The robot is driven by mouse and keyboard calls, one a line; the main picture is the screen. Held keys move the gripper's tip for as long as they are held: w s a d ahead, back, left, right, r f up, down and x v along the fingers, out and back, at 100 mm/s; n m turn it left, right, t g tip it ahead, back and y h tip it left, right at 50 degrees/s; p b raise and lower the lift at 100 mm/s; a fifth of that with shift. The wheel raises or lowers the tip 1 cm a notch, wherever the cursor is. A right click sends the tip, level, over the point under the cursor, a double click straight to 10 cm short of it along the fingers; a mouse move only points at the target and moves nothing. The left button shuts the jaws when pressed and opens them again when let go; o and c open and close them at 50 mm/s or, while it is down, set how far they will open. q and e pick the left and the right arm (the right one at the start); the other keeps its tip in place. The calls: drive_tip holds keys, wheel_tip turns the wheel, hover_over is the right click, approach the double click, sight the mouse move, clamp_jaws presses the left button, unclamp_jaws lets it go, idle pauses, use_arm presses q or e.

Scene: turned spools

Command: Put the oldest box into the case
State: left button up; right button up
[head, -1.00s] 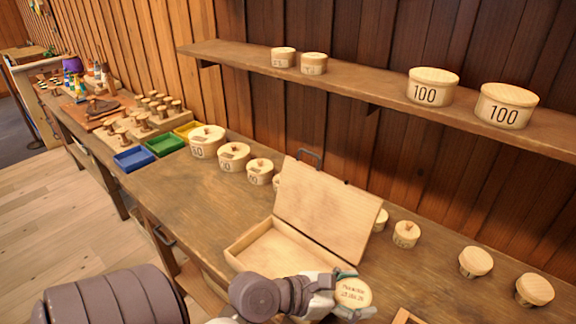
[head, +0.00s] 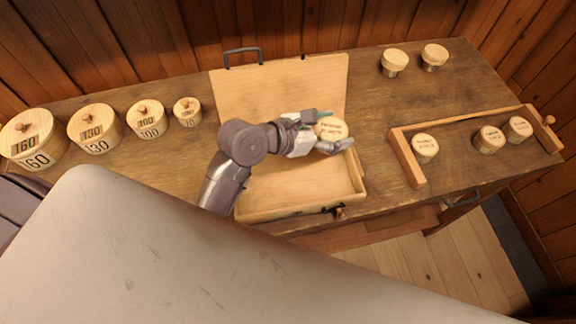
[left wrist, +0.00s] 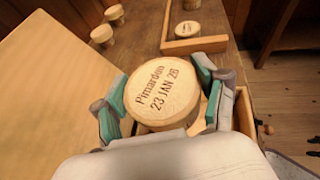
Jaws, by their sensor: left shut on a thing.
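My left gripper (head: 334,130) is shut on a small round wooden box (head: 330,127). In the left wrist view the box (left wrist: 165,92) sits between both fingers (left wrist: 162,104), and its lid reads "Pimardon 23 JAN 26". The wooden case (head: 300,192) stands open on the bench, its lid (head: 235,95) raised at the back. The held box is above the right part of the case; its exact height is unclear. The visible case floor looks empty; my arm hides part of it. My right gripper is not in view.
A wooden rack (head: 402,160) right of the case holds three similar lidded boxes (head: 425,148), (head: 489,139), (head: 518,129), their labels too small to read. Numbered round boxes (head: 95,128) stand left. Two plain-topped pieces (head: 394,62), (head: 434,56) stand at the back right.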

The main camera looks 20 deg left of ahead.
use_arm(q)
drive_tip(key=d, duration=0.1)
drive_tip(key=d+f, duration=0.1)
drive_tip(key=shift+w+d+m+g+h, duration=0.2)
drive_tip(key=shift+d+m+g+h, duration=0.1)
drive_tip(key=shift+d+m+g, duration=0.1)
drive_tip(key=shift+s+a+f, duration=0.3)
drive_tip(key=shift+s+f, duration=0.15)
drive_tip(key=shift+s, duration=0.05)
hover_over(297, 187)
wheel_tip(297, 187, down, 6)
drive_tip(key=shift+w+d+r, duration=0.1)
drive_tip(key=shift+d+r, duration=0.05)
drive_tip(key=shift+r, duration=0.1)
drive_tip(key=shift+f, duration=0.15)
drive_tip(key=shift+f+b, duration=0.65)
drive_tip(key=shift+f, duration=1.3)
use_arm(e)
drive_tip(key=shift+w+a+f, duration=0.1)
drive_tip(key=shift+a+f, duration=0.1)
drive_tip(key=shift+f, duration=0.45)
use_arm(q)
drive_tip(key=shift+f, duration=0.1)
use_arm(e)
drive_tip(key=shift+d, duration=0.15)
